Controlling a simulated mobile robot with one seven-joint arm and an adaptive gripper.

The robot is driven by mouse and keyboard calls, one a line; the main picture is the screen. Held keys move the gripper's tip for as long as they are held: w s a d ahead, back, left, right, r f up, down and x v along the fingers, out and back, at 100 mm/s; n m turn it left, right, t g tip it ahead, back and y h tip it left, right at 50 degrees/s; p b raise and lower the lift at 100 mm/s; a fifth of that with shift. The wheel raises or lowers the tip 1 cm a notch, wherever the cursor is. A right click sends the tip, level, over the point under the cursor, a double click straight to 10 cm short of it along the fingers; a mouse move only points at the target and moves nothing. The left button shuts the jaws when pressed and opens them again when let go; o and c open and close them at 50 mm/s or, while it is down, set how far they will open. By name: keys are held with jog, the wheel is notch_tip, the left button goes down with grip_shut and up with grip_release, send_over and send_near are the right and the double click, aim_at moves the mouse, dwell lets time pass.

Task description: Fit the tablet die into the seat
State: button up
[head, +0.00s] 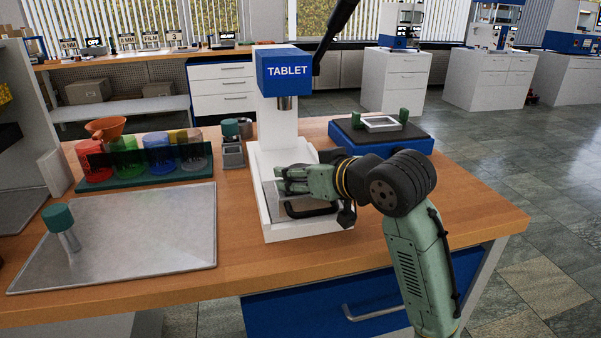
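The press marked TABLET (285,72) stands upright on the wooden bench, with a blue head, a grey ram (286,102) and a white base (268,226). My gripper (281,180) reaches in from the right, low over the base and below the ram, with its green fingers pointing left. The fingers cover much of the middle of the base, so the seat is hidden or too small to make out. I cannot identify the tablet die for certain. Whether anything is between the fingers cannot be told. A metal cylinder with a teal top (62,228) stands on the metal tray at the left.
The metal tray (130,245) is otherwise bare. Behind it, a rack (135,184) holds several coloured beakers and an orange funnel (106,128). Small grey blocks and teal-topped parts (232,150) stand left of the press. A blue-based plate device (405,143) stands behind my arm.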

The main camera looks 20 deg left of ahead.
jog(key=o, duration=1.6)
jog(key=shift+o, duration=0.2)
jog(key=shift+f, duration=0.1)
jog(key=v, duration=1.2)
jog(key=shift+s, duration=0.1)
